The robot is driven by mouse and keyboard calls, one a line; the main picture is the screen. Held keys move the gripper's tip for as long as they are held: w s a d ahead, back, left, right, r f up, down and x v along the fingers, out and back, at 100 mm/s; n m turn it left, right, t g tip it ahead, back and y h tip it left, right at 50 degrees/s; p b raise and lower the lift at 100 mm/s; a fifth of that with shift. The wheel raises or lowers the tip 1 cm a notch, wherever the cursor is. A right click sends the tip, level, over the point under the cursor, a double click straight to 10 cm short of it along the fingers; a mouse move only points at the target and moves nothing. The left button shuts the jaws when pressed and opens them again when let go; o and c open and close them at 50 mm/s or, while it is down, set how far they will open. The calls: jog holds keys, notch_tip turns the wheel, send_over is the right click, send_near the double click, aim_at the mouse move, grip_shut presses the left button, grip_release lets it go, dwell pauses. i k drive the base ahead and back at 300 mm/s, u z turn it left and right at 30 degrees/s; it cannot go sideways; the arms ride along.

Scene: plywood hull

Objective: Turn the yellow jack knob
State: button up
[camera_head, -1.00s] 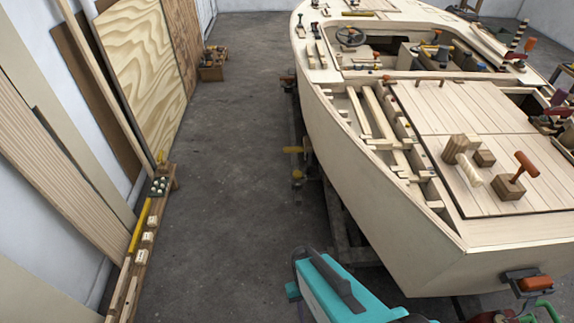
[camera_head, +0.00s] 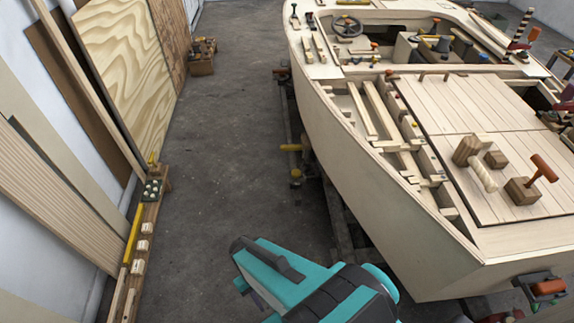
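A yellow bar-shaped knob (camera_head: 291,147) sticks out to the left from the jack and stand gear under the left side of the boat hull. A second small yellow part (camera_head: 296,173) sits just below it on the same gear, close to the floor. Which of the two is the jack knob I cannot tell for sure. My teal and dark arm shows at the bottom centre, nearer the camera than the yellow parts and apart from them in the picture. No gripper fingers can be made out.
The pale plywood hull (camera_head: 357,174) fills the right side, with tools and wooden blocks on its deck. Plywood sheets (camera_head: 122,75) lean on the left wall beside a low wooden rail (camera_head: 146,215). The grey floor (camera_head: 226,130) between them is clear.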

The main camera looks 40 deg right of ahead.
aim_at(295, 173)
jog(key=u, duration=0.65)
jog(key=i, duration=0.9)
jog(key=u, duration=0.4)
